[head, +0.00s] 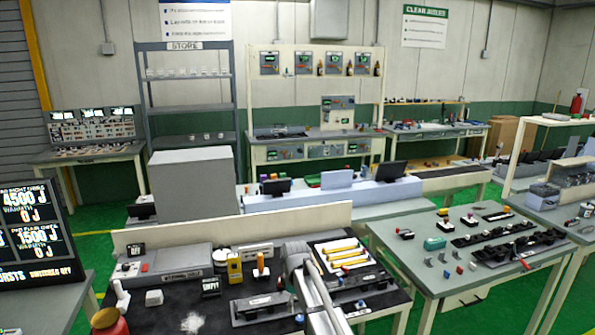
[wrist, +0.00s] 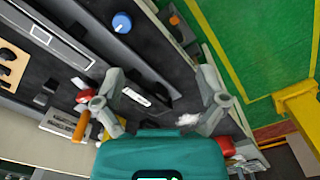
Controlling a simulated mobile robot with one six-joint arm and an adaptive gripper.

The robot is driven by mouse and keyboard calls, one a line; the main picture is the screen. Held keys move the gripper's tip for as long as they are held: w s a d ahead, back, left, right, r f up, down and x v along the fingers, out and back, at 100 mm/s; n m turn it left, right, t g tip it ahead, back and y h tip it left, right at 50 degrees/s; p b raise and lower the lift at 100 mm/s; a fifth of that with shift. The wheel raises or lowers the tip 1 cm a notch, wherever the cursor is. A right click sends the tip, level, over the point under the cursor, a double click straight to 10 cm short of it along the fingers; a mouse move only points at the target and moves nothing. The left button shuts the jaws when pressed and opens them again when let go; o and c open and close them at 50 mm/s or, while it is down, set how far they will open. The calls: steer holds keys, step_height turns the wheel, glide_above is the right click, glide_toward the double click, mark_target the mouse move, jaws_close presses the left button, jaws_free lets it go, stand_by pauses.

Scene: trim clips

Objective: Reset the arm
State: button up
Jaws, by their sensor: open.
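My gripper (wrist: 161,80) is open in the wrist view. Its two grey fingers stand wide apart, with nothing held between them. Its teal body fills the bottom of that view. Dark bench surface and a small white label strip (wrist: 136,96) show below and between the fingers. In the head view my grey arm (head: 318,298) reaches over the front workbench (head: 255,312). The gripper cannot be made out there.
In the wrist view a blue knob (wrist: 122,22) lies ahead, and an orange handle (wrist: 82,125) and red part (wrist: 85,96) lie near the left finger. A tray of yellow sticks (head: 342,252) stands beside my arm. Green floor (wrist: 250,45) lies beyond the bench edge.

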steer(key=s+d+f+m+b, duration=0.4)
steer(key=s+d+m, duration=0.3)
steer(key=s+d, duration=0.2)
steer(key=s+d+f+m+b, duration=0.3)
steer(key=s+d+m, duration=0.3)
steer(key=s, duration=0.6)
steer(key=d+f, duration=0.1)
steer(key=d, duration=0.1)
steer(key=shift+s+d+m+b, duration=0.3)
steer(key=shift+d+m+b, duration=0.05)
steer(key=shift+m, duration=0.05)
